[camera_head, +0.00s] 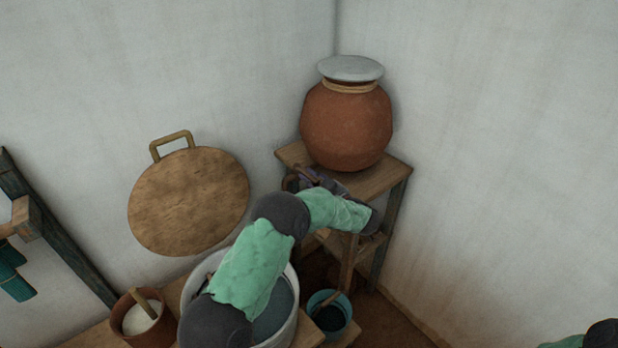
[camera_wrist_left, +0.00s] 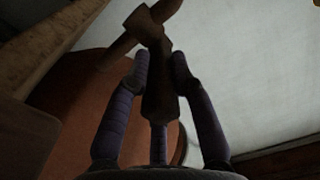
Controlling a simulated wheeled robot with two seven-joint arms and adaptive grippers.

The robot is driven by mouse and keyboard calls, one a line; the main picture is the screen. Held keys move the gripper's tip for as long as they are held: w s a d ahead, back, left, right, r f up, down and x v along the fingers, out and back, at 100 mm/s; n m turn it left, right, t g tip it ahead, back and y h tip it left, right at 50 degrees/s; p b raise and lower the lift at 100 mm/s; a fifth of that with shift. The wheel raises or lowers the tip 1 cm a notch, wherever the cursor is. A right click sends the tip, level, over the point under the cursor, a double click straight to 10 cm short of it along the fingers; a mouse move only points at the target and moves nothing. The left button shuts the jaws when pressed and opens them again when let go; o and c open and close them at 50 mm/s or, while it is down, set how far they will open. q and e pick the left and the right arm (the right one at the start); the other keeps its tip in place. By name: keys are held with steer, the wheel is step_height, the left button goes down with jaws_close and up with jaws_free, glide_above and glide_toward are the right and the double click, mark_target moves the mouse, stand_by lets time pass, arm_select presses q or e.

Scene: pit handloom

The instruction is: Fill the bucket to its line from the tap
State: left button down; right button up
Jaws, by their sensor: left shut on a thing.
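My left gripper (camera_head: 304,178) reaches to the left side of the clay pot (camera_head: 346,124) on the wooden stand, partly hidden by my arm. In the left wrist view, my left gripper (camera_wrist_left: 160,66) is shut on a dark wooden T-shaped piece (camera_wrist_left: 158,92), which looks like the tap. The clay pot's reddish side (camera_wrist_left: 78,124) lies behind it. A small teal bucket (camera_head: 346,318) with dark contents and a stick-like handle stands low in front of the stand. I cannot make out a fill line or running water. My right gripper is out of view.
The stand (camera_head: 385,178) is in the corner between two white walls. A pale tub (camera_head: 192,284) with bluish contents is partly covered by my left arm. A brown pot (camera_head: 124,308) with white contents stands to its left. A round wooden board (camera_head: 188,205) is against the wall.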

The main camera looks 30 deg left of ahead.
arm_select(q)
steer(key=shift+w+r, duration=0.1)
steer(key=shift+r, duration=0.2)
steer(key=c, duration=1.3)
jaws_free()
steer(key=shift+o, duration=1.2)
steer(key=shift+f, duration=0.15)
steer(key=shift+d, duration=0.1)
steer(key=v, duration=1.2)
steer(key=shift+f, duration=0.1)
